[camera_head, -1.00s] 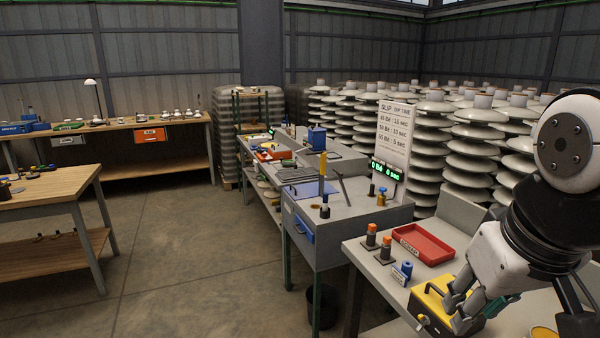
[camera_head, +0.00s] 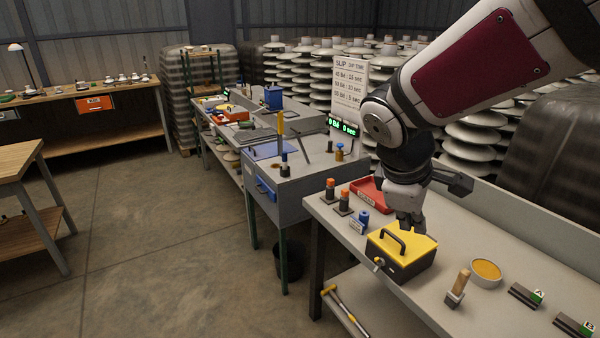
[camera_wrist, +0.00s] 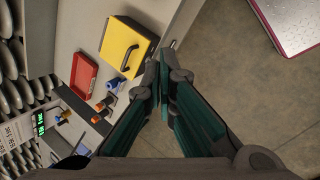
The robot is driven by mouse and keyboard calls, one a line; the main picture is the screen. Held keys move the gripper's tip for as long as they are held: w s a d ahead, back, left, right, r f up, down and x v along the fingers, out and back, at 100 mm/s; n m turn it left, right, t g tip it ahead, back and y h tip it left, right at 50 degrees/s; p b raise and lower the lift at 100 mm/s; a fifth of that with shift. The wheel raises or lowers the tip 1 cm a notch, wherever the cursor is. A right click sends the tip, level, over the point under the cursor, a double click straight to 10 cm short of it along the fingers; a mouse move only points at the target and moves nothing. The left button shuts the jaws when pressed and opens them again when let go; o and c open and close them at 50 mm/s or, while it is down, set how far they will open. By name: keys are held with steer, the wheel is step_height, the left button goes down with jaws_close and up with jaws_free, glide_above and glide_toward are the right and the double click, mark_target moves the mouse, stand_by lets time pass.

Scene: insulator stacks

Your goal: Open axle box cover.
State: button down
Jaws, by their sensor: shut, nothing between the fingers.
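The axle box (camera_head: 402,265) is a dark box with a yellow cover (camera_head: 408,243), standing on the grey bench. The cover looks closed and has a black arched handle (camera_head: 393,242). A small latch-like knob (camera_head: 379,262) shows on its left front side. My gripper (camera_head: 411,227) appears just behind the handle in the head view, over the cover's far part; its height above the cover is hard to tell. In the wrist view the shut fingertips (camera_wrist: 162,62) are empty, and the yellow cover (camera_wrist: 121,42) lies up and left of them.
A red tray (camera_head: 367,192), orange-topped posts (camera_head: 344,198) and a blue item (camera_head: 363,218) stand behind and left of the box. A wooden-handled tool (camera_head: 458,285) and a round yellow-filled dish (camera_head: 486,271) are to its right. The bench's front edge is close.

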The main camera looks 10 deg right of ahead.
steer(key=w+d+f+n+h, duration=0.1)
steer(key=w+f+n, duration=0.5)
steer(key=w, duration=0.2)
steer(key=n+h+p, duration=0.1)
steer(key=n, duration=0.5)
glide_toward(390, 249)
steer(key=x, duration=0.6)
steer(key=shift+f, duration=0.2)
steer(key=shift+r, duration=0.15)
